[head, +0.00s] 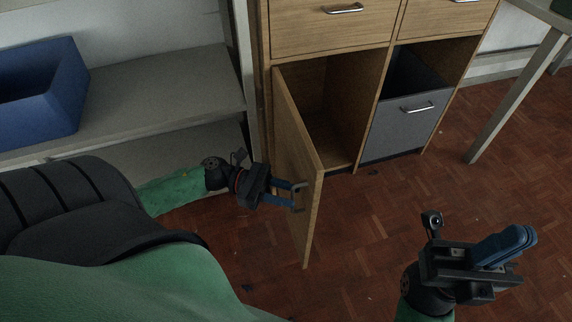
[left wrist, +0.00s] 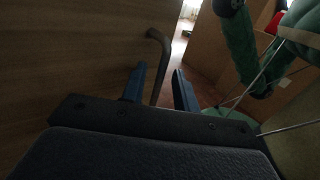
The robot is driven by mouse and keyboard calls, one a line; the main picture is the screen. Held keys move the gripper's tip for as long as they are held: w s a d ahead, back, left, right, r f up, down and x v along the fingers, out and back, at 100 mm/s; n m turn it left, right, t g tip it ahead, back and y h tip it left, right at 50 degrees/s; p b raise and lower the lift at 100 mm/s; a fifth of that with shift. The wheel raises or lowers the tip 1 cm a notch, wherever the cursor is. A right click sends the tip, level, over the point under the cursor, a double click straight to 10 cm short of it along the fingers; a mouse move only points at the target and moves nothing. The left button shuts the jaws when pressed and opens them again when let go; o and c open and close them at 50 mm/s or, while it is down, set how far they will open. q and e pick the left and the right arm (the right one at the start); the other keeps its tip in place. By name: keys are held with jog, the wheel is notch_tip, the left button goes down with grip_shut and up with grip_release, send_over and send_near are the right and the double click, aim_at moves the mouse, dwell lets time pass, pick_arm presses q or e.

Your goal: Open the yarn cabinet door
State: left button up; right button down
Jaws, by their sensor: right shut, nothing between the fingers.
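The wooden yarn cabinet door (head: 300,165) stands swung outward, its left edge hinged at the cabinet and the compartment behind it (head: 340,125) exposed. Its bar handle (head: 299,199) is near the free edge. My left gripper (head: 295,193) is at the handle. In the left wrist view the two blue fingers (left wrist: 158,88) are apart, with the handle (left wrist: 160,45) between them and gaps showing on both sides. Whether a finger touches it I cannot tell. My right gripper (head: 515,245) is shut and empty, over the floor at lower right, away from the door.
A grey bin front (head: 405,120) with a handle fills the compartment right of the open one. Drawers (head: 330,22) are above. A grey shelf (head: 160,100) with a blue bin (head: 45,100) stands left of the cabinet. A table leg (head: 515,95) is at right.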

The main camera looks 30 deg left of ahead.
pick_arm(q)
jog(key=p+v, duration=0.1)
jog(key=v, duration=0.6)
jog(key=shift+a, duration=0.35)
